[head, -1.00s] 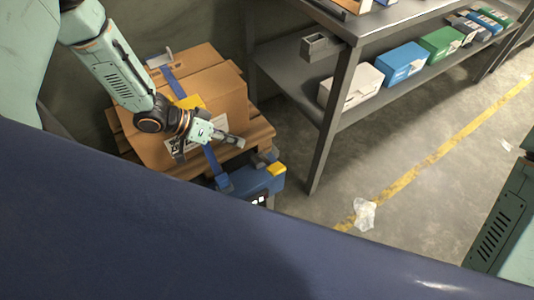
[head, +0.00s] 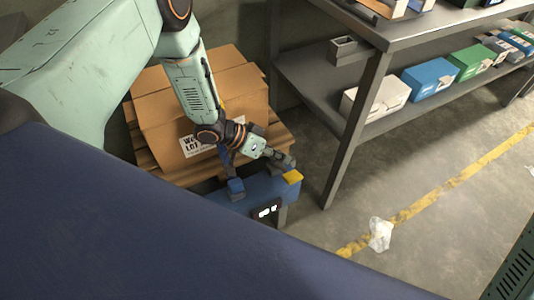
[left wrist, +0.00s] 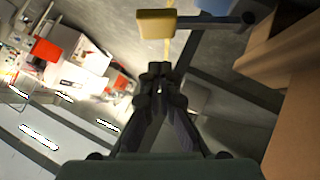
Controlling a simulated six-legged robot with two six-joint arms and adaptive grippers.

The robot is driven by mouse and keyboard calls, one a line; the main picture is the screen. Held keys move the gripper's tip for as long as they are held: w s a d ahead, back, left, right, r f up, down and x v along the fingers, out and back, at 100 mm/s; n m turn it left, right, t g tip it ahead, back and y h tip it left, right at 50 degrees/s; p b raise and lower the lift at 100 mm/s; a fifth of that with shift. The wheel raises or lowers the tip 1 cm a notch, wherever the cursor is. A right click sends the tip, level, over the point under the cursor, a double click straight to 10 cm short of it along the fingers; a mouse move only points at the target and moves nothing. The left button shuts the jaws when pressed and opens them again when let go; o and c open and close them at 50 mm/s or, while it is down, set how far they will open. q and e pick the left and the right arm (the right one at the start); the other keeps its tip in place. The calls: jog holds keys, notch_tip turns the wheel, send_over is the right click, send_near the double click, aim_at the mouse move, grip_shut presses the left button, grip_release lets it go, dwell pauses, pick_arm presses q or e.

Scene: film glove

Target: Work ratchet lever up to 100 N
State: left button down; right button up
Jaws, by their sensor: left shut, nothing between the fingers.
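The ratchet unit is a blue box (head: 250,198) in front of the strapped carton, with a small lit display (head: 268,211) on its front; its reading is too small to tell. Its lever has a yellow grip (head: 292,176), which also shows as a yellow block on a dark bar in the left wrist view (left wrist: 155,23). My left gripper (head: 285,162) is shut and empty, just behind the yellow grip; in the left wrist view its fingertips (left wrist: 160,72) sit below the grip, apart from it in the picture. My right gripper is out of view.
The carton (head: 190,110) stands on a wooden pallet (head: 190,177), its blue strap (head: 228,165) mostly hidden by my left arm. A grey shelf (head: 360,118) with several boxes stands to the right. Crumpled clear film (head: 380,234) lies on the floor by a yellow line.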

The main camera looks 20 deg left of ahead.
aim_at(294, 174)
pick_arm(q)
jog(key=shift+s+d+f+b, duration=0.2)
jog(key=shift+f, duration=0.4)
jog(key=shift+s+d+f+b, duration=0.15)
jog(key=shift+d+f, duration=0.1)
jog(key=shift+f, duration=0.35)
jog(key=shift+s+d+f+b, duration=0.2)
jog(key=shift+f, duration=0.4)
jog(key=shift+s+d, duration=0.1)
jog(key=shift+d, duration=0.05)
